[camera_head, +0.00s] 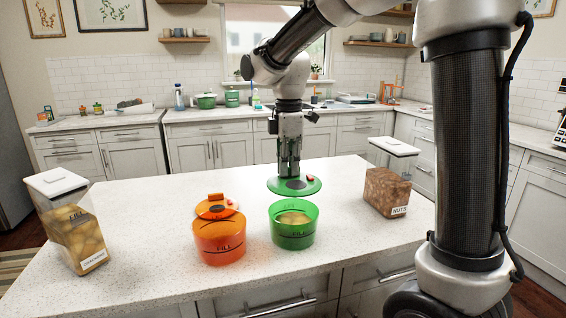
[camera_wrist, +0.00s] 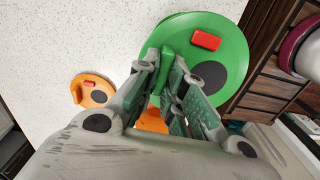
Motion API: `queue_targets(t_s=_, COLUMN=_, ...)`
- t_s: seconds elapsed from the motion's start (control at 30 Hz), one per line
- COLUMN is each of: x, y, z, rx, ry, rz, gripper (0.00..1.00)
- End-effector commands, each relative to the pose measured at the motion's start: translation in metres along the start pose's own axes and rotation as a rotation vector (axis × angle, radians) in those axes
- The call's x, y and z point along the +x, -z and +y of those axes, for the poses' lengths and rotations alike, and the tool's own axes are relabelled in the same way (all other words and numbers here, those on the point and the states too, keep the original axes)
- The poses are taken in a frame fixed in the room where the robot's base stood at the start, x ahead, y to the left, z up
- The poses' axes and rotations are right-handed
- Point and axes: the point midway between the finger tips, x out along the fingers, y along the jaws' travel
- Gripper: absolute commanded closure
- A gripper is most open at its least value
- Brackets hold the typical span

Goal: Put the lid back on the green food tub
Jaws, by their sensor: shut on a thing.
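The green lid (camera_head: 273,186) is a flat disc with a dark round patch and a small red tab. The tub is see-through, marked with a fill line, and has pale contents. In the wrist view the green lid (camera_wrist: 232,75) extends beyond the fingers of my gripper (camera_wrist: 172,95); the green tub cannot be made out there.
An orange tub (camera_head: 219,243) stands left of the green tub, with an orange lid (camera_head: 215,210) at its top. A cracker box (camera_head: 75,235) stands far left and a nuts box (camera_head: 386,192) right.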

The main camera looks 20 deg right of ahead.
Motion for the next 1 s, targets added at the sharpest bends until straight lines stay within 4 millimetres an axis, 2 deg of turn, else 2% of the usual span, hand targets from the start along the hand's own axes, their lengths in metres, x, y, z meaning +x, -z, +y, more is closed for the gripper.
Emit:
queue_targets(t_s=0.17, x=0.009, y=-0.001, z=-0.001, rx=0.019, ry=0.000, rz=0.000, gripper=1.00)
queue_targets(t_s=0.6, x=0.052, y=-0.001, z=-0.001, rx=0.017, ry=0.001, rz=0.000, gripper=1.00)
queue_targets(t_s=1.0, x=0.064, y=0.000, z=-0.001, rx=0.017, ry=-0.001, rz=0.000, gripper=1.00)
